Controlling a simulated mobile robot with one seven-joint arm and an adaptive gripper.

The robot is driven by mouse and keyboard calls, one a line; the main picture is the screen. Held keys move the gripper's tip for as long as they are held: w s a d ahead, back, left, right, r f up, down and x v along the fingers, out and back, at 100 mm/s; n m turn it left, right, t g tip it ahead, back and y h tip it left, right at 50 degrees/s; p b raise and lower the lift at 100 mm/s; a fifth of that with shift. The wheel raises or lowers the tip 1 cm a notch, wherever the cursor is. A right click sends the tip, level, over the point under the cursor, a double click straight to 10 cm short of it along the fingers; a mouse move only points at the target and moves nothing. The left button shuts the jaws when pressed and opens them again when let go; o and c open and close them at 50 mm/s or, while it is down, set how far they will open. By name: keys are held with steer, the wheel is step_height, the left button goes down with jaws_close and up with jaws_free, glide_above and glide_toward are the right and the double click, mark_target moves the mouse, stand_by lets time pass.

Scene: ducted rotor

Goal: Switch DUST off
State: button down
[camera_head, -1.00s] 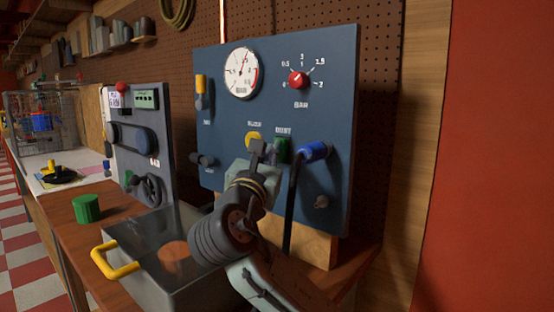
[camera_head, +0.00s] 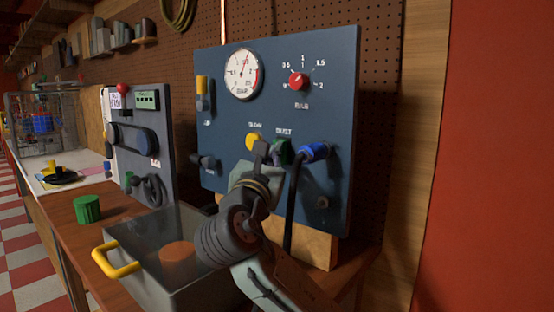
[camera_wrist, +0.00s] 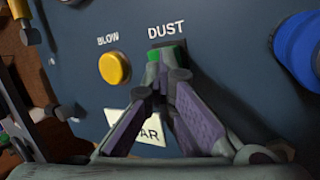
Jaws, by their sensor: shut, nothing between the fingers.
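The DUST switch is a green rocker or lever (camera_head: 282,150) under the DUST label on the blue panel (camera_head: 270,105). In the wrist view the upper part of the green switch (camera_wrist: 167,53) shows just below the label; its lower part is hidden behind my fingertips. My gripper (camera_head: 261,150) is shut and empty, with its tips at the switch. In the wrist view the tips of my gripper (camera_wrist: 168,78) overlap the switch's lower end and seem to touch it, though contact is not certain. The switch's exact position is hard to tell.
The yellow BLOW button (camera_wrist: 114,68) is close left of the switch. A blue fitting (camera_head: 314,151) with a black hose is close right. A red knob (camera_head: 299,82) and gauge (camera_head: 242,74) sit above. A bin with a yellow handle (camera_head: 116,262) stands below left.

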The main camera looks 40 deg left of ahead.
steer(key=shift+w+d+f, duration=0.1)
steer(key=shift+w+f, duration=0.05)
steer(key=shift+w, duration=0.3)
steer(key=shift+s, duration=0.1)
steer(key=shift+s+r+p, duration=0.3)
steer(key=shift+s+p, duration=0.05)
steer(key=shift+s, duration=0.4)
steer(key=shift+s+a+r+p, duration=0.1)
steer(key=shift+s+r+p, duration=0.25)
steer(key=shift+s, duration=0.45)
steer(key=shift+s+a+r+p, duration=0.15)
steer(key=shift+s+r+p, duration=0.2)
steer(key=shift+s, duration=0.4)
steer(key=shift+s+a+r+p, duration=0.1)
steer(key=shift+s+r+p, duration=0.25)
steer(key=shift+s, duration=0.45)
